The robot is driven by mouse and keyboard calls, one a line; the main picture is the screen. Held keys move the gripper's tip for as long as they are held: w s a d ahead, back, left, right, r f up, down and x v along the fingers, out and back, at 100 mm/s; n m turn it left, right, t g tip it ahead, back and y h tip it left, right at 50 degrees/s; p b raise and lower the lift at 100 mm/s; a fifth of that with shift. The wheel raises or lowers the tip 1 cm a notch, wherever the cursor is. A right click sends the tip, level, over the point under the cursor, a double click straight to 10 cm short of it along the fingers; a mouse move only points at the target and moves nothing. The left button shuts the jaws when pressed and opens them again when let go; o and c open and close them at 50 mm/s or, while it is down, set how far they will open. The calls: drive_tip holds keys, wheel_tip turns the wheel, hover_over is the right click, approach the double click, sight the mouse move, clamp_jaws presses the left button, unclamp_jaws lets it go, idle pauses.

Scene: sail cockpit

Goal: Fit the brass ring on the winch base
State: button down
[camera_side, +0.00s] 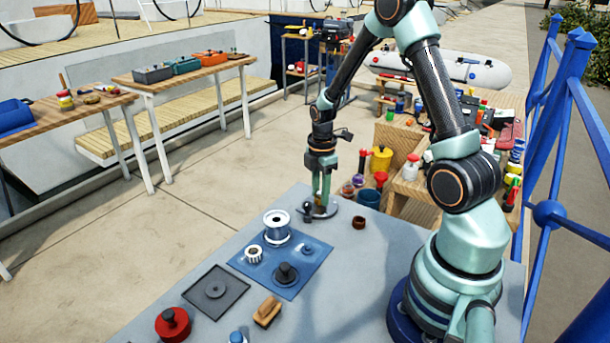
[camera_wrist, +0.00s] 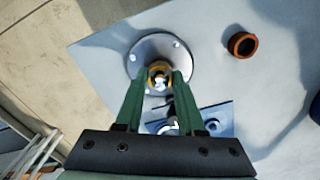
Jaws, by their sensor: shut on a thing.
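The winch base (camera_wrist: 140,58), a round grey plate with small holes near its rim, lies at the table's far end; it also shows in the side view (camera_side: 331,211). The brass ring (camera_wrist: 160,69) is between my fingertips, over the middle of the base, with a bright silvery centre showing inside it. My gripper (camera_wrist: 160,78) points down and is shut on the ring; it also shows in the side view (camera_side: 320,200). The fingers hide part of the ring. I cannot tell whether it rests on the base.
A brown ring (camera_wrist: 241,44) lies to the right of the base. A blue mat (camera_side: 302,275) holds a silver drum (camera_side: 277,227), a gear (camera_side: 253,254) and a black part (camera_side: 286,274). A dark tray (camera_side: 216,308), red round object (camera_side: 173,324) and wooden block (camera_side: 267,310) lie nearer.

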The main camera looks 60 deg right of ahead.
drive_tip(key=shift+f, duration=0.35)
drive_tip(key=shift+c, duration=0.2)
unclamp_jaws()
drive_tip(key=shift+r, duration=0.1)
drive_tip(key=shift+r, duration=4)
drive_tip(key=s+a+r+m+t, duration=0.2)
drive_tip(key=s+a+r+m, duration=0.1)
drive_tip(key=a+r+m, duration=0.3)
drive_tip(key=s+a+r+m+t, duration=0.3)
drive_tip(key=a+r+m, duration=0.4)
drive_tip(key=a+r, duration=0.2)
drive_tip(key=shift+s+a+t, duration=0.25)
drive_tip(key=shift+a+t, duration=0.05)
drive_tip(key=shift+a, duration=0.95)
